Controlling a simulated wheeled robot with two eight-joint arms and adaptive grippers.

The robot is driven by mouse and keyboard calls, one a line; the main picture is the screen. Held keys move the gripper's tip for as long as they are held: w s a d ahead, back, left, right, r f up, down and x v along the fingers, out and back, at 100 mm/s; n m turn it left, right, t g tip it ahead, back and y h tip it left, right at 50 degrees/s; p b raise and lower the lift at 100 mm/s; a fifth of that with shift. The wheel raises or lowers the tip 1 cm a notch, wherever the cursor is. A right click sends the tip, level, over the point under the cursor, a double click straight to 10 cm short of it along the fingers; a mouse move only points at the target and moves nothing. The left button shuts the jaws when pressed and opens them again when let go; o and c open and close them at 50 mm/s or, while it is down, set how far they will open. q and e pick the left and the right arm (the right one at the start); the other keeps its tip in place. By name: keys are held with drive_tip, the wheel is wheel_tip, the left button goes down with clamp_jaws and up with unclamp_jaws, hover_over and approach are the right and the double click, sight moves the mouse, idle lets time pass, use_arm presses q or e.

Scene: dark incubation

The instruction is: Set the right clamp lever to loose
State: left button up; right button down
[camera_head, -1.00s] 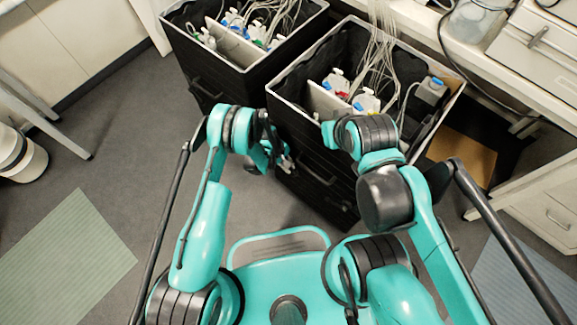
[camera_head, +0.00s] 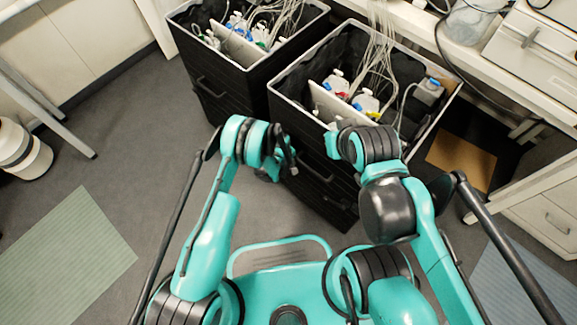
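The right black box (camera_head: 318,165) holds white bottles (camera_head: 366,102) with blue, red and yellow parts, and thin tubes rise from it. I cannot pick out a clamp lever at this size. My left gripper (camera_head: 284,163) is by the front of the right box, small and partly hidden behind my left arm; whether it is open does not show. My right arm reaches over the front right part of that box. Its gripper is hidden behind the arm's own links.
A second black box (camera_head: 205,82) with bottles and tubes stands to the left. A bench (camera_head: 505,100) with a glass vessel (camera_head: 470,22) runs along the right. A brown board (camera_head: 461,162) lies beneath it.

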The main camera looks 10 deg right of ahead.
use_arm(q)
wheel_tip(320, 180, up, 12)
drive_tip(key=a, duration=0.2)
drive_tip(key=shift+s, duration=0.45)
drive_tip(key=shift+f, duration=0.1)
drive_tip(key=a+r+m+t, duration=0.1)
drive_tip(key=a+r, duration=0.4)
drive_tip(key=r, duration=0.5)
drive_tip(key=a+r+m+t, duration=0.1)
drive_tip(key=a+r, duration=0.3)
drive_tip(key=r, duration=0.5)
drive_tip(key=a+r+m+t, duration=0.1)
drive_tip(key=a+r, duration=0.4)
drive_tip(key=r, duration=0.5)
drive_tip(key=s+a+r+m+t+y, duration=0.1)
drive_tip(key=s+a+r, duration=0.3)
drive_tip(key=s+a, duration=0.2)
drive_tip(key=s+a+r+m+t, duration=0.2)
drive_tip(key=s+a+r, duration=0.2)
drive_tip(key=s, duration=0.7)
drive_tip(key=shift+a+r+y, duration=0.25)
drive_tip(key=shift+a+y, duration=0.15)
drive_tip(key=shift+a, duration=0.75)
